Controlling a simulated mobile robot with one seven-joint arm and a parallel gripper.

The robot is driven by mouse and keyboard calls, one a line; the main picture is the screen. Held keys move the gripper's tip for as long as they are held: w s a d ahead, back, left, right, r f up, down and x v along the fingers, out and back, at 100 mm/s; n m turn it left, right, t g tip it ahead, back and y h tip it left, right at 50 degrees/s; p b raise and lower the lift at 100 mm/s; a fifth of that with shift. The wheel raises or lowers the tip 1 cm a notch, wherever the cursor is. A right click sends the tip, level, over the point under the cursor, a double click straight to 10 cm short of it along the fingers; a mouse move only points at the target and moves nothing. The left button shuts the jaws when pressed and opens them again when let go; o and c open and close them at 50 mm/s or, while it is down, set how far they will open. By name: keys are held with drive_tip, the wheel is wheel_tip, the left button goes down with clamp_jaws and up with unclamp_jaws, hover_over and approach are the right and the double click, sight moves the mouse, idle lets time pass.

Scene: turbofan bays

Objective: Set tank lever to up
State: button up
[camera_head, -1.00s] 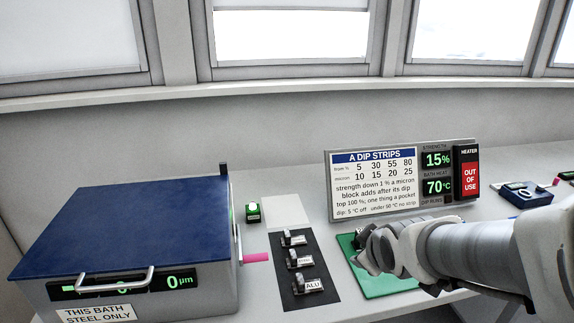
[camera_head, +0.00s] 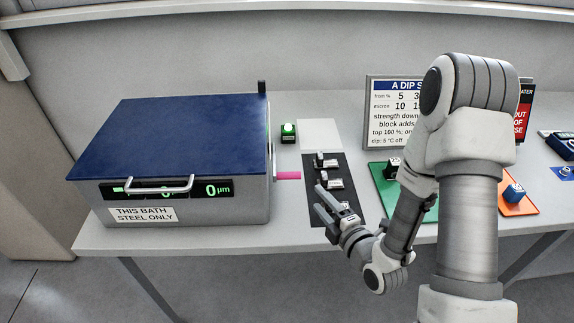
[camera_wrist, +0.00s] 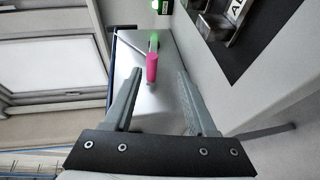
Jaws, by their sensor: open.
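The tank (camera_head: 182,197) is a grey box with a blue lid, marked "THIS BATH STEEL ONLY". Its lever has a pink handle (camera_head: 288,175) that sticks out to the right from the tank's right side, about level. In the wrist view the pink handle (camera_wrist: 152,68) shows against the tank's grey side, between my fingers in the picture but beyond their tips. My gripper (camera_head: 321,199) is open and empty, in front and to the right of the handle, above the dark mat; its open fingers (camera_wrist: 161,75) frame the handle without visible contact.
A dark mat (camera_head: 347,215) with labelled metal pieces lies right of the tank, partly under my gripper. A green-lit button box (camera_head: 288,132) stands behind the lever. A green mat (camera_head: 378,177), an orange mat (camera_head: 520,209) and a sign board (camera_head: 380,88) are farther right.

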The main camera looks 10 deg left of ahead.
drive_tip(key=shift+s+a+f+n+t+y, duration=0.15)
drive_tip(key=shift+s+f+n+t+y, duration=0.1)
drive_tip(key=shift+s, duration=0.35)
drive_tip(key=shift+s+a+f+n+t+y, duration=0.15)
drive_tip(key=shift+s+y, duration=0.1)
drive_tip(key=shift+s, duration=0.3)
drive_tip(key=shift+s+t, duration=0.5)
drive_tip(key=shift+s, duration=0.1)
drive_tip(key=b+x, duration=0.2)
drive_tip(key=shift+f+b, duration=0.1)
drive_tip(key=shift+b, duration=0.25)
drive_tip(key=b+x, duration=0.4)
drive_tip(key=b, duration=0.1)
drive_tip(key=w+b, duration=0.1)
drive_tip(key=b, duration=0.3)
drive_tip(key=shift+w+a, duration=0.15)
drive_tip(key=shift+a, duration=0.25)
drive_tip(key=b, duration=0.3)
drive_tip(key=shift+w+a+b, duration=0.3)
drive_tip(key=shift+w+a, duration=0.05)
drive_tip(key=x, duration=0.8)
drive_tip(key=shift+w+a+r+p, duration=0.3)
clamp_jaws()
